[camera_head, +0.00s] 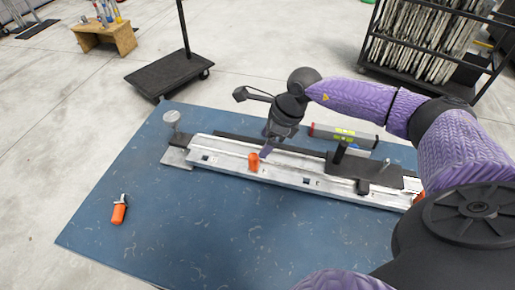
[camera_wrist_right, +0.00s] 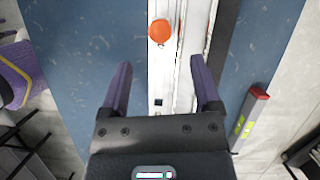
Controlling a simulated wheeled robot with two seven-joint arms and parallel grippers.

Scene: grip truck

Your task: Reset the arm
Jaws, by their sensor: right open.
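My right gripper (camera_head: 267,147) reaches in from the right over the long silver metal rail (camera_head: 310,181) on the blue table. Its two purple fingers are spread and empty in the right wrist view (camera_wrist_right: 160,64). An orange piece (camera_head: 253,162) stands on the rail, close to the fingertips in the head view. In the wrist view the orange piece (camera_wrist_right: 160,31) lies ahead of the open fingers, apart from them. My left gripper is not in view.
An orange-and-silver tool (camera_head: 119,211) lies on the blue table (camera_head: 200,240) at left. A grey level-like bar (camera_head: 343,137) lies behind the rail. A black clamp block (camera_head: 362,170) sits at the rail's right part. The table's front left is clear.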

